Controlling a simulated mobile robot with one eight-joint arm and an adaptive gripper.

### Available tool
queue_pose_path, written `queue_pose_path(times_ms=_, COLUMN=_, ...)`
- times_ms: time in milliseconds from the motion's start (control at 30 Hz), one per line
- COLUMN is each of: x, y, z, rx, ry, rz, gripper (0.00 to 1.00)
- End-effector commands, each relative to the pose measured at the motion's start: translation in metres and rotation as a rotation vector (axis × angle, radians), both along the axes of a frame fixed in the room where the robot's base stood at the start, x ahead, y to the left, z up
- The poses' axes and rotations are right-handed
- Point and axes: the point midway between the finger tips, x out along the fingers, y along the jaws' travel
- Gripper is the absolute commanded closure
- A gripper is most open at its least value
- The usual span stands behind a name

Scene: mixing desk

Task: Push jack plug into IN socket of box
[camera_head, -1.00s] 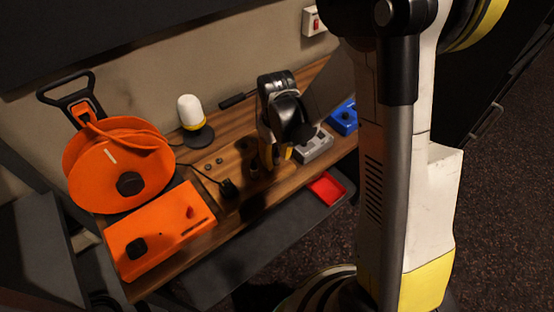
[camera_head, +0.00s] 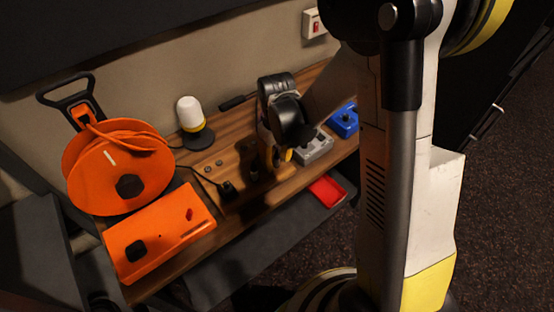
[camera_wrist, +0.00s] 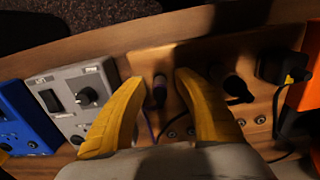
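A dark jack plug (camera_wrist: 159,91) stands on the wooden desk between the two yellow fingers of my gripper (camera_wrist: 158,82) in the wrist view. The fingers are apart, with a gap on either side of the plug. In the head view my gripper (camera_head: 276,156) is low over the desk, and the plug is hidden there. A grey box (camera_wrist: 83,96) with a switch and a knob lies left of the fingers; it shows right of my gripper in the head view (camera_head: 315,149). I cannot make out an IN socket.
A second dark upright piece (camera_wrist: 238,88) with a cable stands right of the fingers, with a black block (camera_wrist: 283,64) beyond it. A blue box (camera_wrist: 22,122) lies left of the grey one. An orange box (camera_head: 158,237), cable reel (camera_head: 122,160) and lamp (camera_head: 190,112) stand at left.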

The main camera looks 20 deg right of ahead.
Motion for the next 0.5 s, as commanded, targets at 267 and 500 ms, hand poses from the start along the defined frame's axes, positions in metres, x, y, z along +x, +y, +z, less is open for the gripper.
queue_pose_path(times_ms=267, x=0.0000, y=0.0000, z=-0.0002, rx=0.000, ry=0.000, rz=0.000, gripper=0.63)
queue_pose_path(times_ms=500, x=0.0000, y=0.0000, z=0.0000, rx=0.000, ry=0.000, rz=0.000, gripper=1.00)
